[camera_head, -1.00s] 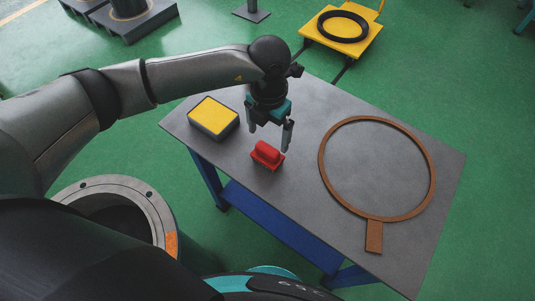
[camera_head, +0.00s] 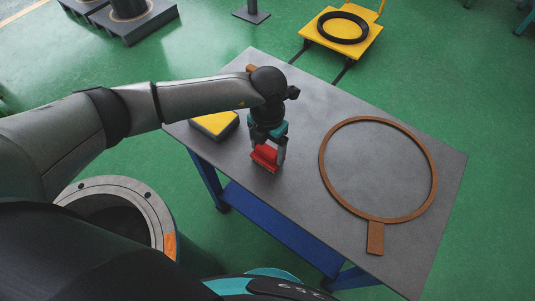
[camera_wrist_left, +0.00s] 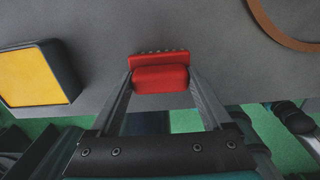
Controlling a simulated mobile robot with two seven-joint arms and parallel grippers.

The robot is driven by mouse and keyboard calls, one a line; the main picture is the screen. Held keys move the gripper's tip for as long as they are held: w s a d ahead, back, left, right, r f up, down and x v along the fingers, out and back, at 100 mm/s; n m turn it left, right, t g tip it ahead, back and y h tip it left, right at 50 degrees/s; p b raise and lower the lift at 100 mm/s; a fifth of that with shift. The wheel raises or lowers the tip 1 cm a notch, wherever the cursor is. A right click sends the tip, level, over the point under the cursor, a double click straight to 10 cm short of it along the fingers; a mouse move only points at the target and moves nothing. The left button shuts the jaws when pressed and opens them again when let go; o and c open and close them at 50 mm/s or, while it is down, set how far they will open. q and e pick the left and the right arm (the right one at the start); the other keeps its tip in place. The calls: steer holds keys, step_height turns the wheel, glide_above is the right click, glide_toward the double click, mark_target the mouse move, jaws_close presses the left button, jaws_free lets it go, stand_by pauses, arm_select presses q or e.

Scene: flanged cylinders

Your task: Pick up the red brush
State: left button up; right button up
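The red brush (camera_head: 264,157) is on the grey table near its front-left edge. In the wrist view the brush (camera_wrist_left: 160,74) shows its block handle toward me and a row of bristle tufts along its far edge. My left gripper (camera_head: 268,150) points down over it. In the wrist view the left gripper's fingers (camera_wrist_left: 161,82) lie along both ends of the handle and appear to touch it. The brush looks at table height; any small gap beneath it is hidden. My right gripper is not in view.
A yellow-topped grey block (camera_head: 215,124) stands left of the brush, partly behind my arm; it also shows in the wrist view (camera_wrist_left: 30,76). A brown ring with a handle (camera_head: 375,219) lies on the right of the table (camera_head: 300,110). A yellow cart (camera_head: 369,47) stands beyond.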

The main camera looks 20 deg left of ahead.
mark_target(267, 149)
arm_select(q)
steer(key=c, duration=1)
steer(key=shift+o, duration=0.2)
steer(key=shift+r, duration=0.15)
step_height(267, 149, up, 20)
steer(key=p, duration=0.2)
steer(key=o, duration=0.9)
steer(key=c, duration=0.6)
